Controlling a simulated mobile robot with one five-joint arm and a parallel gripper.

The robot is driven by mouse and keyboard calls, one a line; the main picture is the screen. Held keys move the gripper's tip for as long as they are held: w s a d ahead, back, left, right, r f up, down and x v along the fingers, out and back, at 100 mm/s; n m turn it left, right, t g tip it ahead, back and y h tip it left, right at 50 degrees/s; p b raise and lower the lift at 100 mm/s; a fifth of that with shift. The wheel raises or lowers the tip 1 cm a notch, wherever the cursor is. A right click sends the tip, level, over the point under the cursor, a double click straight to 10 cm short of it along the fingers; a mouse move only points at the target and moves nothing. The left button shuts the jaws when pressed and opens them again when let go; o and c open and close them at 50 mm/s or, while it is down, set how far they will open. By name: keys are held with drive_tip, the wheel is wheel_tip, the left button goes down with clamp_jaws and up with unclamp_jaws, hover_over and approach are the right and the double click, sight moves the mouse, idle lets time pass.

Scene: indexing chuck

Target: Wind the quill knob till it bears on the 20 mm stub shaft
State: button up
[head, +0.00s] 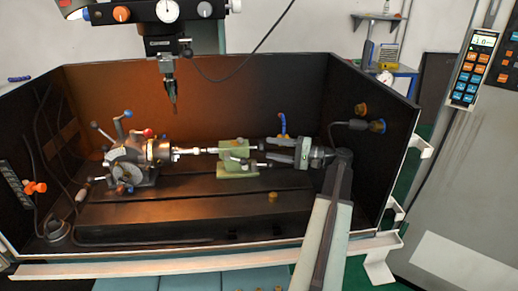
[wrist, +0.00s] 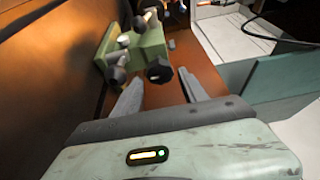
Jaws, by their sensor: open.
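The green tailstock (head: 236,171) stands on the dark bed, right of the indexing chuck (head: 157,151). A silver stub shaft (head: 188,151) sticks out of the chuck toward the tailstock's quill. I cannot tell whether quill and shaft touch. My gripper (head: 267,149) points left at the tailstock's right end. In the wrist view the tailstock (wrist: 146,47) carries a black knob (wrist: 159,70) facing me, which I take as the quill knob. My open gripper (wrist: 161,78) has its fingertips to either side, just short of or beside this knob. Nothing is held.
Black ball-ended levers (wrist: 115,76) stick out left of the knob. Dark tray walls (head: 293,100) enclose the bed, and a spindle (head: 172,95) hangs above. A small brass piece (head: 272,197) lies on the bed's front, where the bed is mostly clear.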

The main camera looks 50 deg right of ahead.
sight(262, 147)
drive_tip(key=x, duration=0.5)
drive_tip(key=c, duration=0.9)
drive_tip(key=shift+s+a, duration=0.1)
drive_tip(key=shift+a, duration=0.15)
drive_tip(key=shift+c, duration=0.9)
drive_tip(key=shift+d, duration=0.15)
drive_tip(key=shift+d+r, duration=0.1)
drive_tip(key=m+p, duration=0.1)
drive_tip(key=m+g+p, duration=0.1)
drive_tip(key=m+p, duration=0.1)
drive_tip(key=shift+d+r+m, duration=0.1)
drive_tip(key=shift+r+m, duration=0.05)
drive_tip(key=shift+m, duration=0.15)
drive_tip(key=m+g+p, duration=0.2)
drive_tip(key=m+p, duration=0.1)
drive_tip(key=shift+f+m+g+p, duration=0.25)
drive_tip(key=shift+m+g+p, duration=0.4)
drive_tip(key=shift+m, duration=0.35)
